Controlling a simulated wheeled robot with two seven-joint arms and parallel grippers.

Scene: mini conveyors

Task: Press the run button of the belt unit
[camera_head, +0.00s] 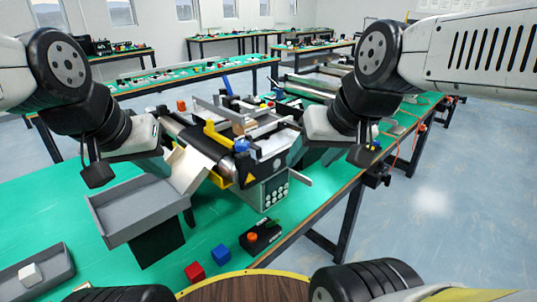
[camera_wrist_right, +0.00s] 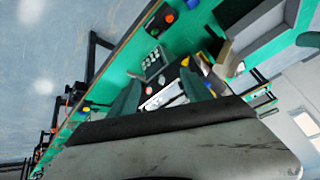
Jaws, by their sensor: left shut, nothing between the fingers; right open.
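The belt unit (camera_head: 206,142) stands on the green table in the middle of the head view, with a dark belt and a grey panel of several white round buttons (camera_head: 272,193). A small black control box (camera_head: 266,240) with an orange-red button (camera_head: 252,237) and a green spot sits in front; it also shows at the top of the right wrist view (camera_wrist_right: 158,22). My left gripper (camera_head: 160,164) is shut and empty beside the beige chute, its tips partly hidden. My right gripper (camera_head: 308,156) is open and empty at the belt unit's right side; its fingers flank the unit in the wrist view (camera_wrist_right: 163,86).
A grey tray (camera_head: 112,228) on a dark stand is left of the unit. A grey bin (camera_head: 40,280) holds a white block. Bare green table lies between tray and bin.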

